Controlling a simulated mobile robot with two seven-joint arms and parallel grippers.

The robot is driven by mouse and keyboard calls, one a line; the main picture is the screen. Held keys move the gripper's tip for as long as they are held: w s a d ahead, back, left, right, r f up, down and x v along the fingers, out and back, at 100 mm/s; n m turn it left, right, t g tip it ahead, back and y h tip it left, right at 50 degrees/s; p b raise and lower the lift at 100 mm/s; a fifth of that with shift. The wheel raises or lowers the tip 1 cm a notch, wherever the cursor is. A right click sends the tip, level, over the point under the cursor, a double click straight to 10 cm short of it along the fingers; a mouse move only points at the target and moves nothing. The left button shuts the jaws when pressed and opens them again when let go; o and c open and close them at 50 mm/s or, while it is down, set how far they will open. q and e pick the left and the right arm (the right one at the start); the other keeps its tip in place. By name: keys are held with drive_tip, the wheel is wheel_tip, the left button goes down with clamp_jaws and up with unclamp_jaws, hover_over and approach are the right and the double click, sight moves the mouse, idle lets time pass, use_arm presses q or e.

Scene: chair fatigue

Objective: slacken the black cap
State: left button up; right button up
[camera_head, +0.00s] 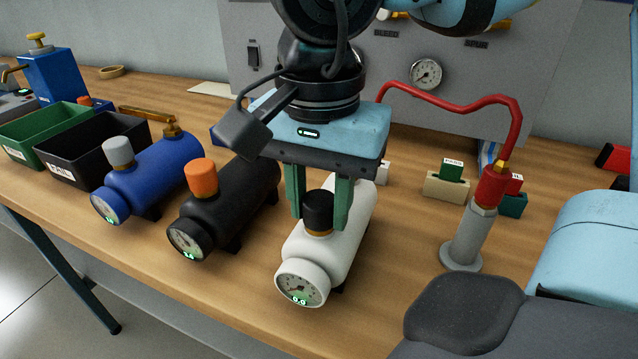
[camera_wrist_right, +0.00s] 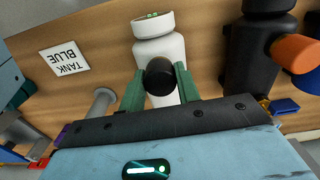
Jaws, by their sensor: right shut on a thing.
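The black cap (camera_head: 318,211) sits on top of the white tank (camera_head: 326,252), which lies on the bench with a round gauge (camera_head: 303,283) at its near end. My right gripper (camera_head: 321,213) comes down from above, its green fingers on either side of the cap and shut on it. In the right wrist view the black cap (camera_wrist_right: 160,76) lies between the two fingers, with the white tank (camera_wrist_right: 160,48) behind. My left gripper is not in view.
A black tank with an orange cap (camera_head: 201,178) and a blue tank with a grey cap (camera_head: 118,151) stand to the left. Green (camera_head: 50,128) and black bins are beyond. A grey post with a red hose fitting (camera_head: 464,238) stands at the right.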

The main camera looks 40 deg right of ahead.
drive_tip(key=shift+n, duration=0.9)
drive_tip(key=n, duration=0.4)
drive_tip(key=shift+n, duration=0.6)
drive_tip(key=shift+n+p, duration=0.35)
drive_tip(key=shift+n, duration=1.05)
drive_tip(key=n, duration=0.4)
